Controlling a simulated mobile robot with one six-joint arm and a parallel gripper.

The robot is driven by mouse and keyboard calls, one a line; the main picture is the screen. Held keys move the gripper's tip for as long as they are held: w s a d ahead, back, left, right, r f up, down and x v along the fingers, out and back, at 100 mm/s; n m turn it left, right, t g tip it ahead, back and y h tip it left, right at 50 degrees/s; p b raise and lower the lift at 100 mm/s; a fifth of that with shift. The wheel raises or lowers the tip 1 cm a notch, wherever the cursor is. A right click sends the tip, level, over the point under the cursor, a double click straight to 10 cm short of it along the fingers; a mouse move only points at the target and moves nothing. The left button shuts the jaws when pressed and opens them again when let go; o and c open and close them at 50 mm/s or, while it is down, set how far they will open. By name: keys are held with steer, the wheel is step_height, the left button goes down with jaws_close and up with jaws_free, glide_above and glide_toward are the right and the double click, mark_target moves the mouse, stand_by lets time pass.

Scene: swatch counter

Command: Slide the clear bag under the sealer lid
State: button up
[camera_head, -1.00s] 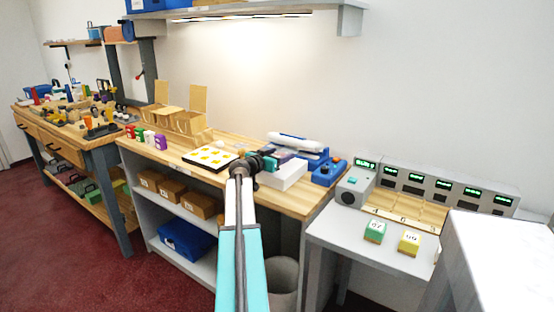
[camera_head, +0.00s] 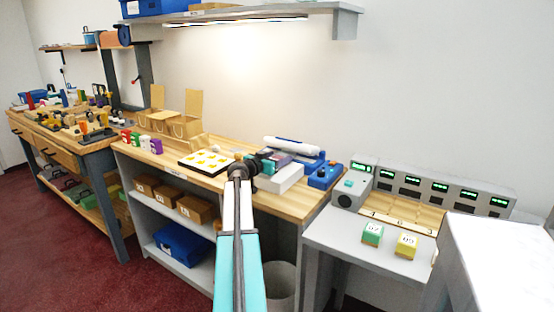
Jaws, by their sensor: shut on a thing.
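The sealer (camera_head: 312,158) is a blue machine with a long white lid (camera_head: 292,146), towards the right end of the wooden counter. A white block (camera_head: 281,179) stands in front of it. My gripper (camera_head: 266,160) is just left of the white block and in front of the sealer's left end. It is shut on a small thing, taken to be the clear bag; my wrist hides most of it. Teal and purple patches show at the jaws. I cannot tell whether any of the bag is under the lid.
A swatch board (camera_head: 206,162) lies left of my gripper. A blue control box (camera_head: 325,175) sits right of the sealer. Small coloured cartons (camera_head: 143,143) and open wooden boxes (camera_head: 183,124) stand farther left. A grey display unit (camera_head: 440,187) is on the right table.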

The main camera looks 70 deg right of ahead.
steer(key=shift+f, duration=0.1)
stand_by(0.5)
steer(key=o, duration=1.2)
steer(key=shift+a, duration=0.1)
steer(key=b+v, duration=0.1)
steer(key=v, duration=1.2)
steer(key=shift+w+a, duration=0.1)
steer(key=shift+a, duration=0.25)
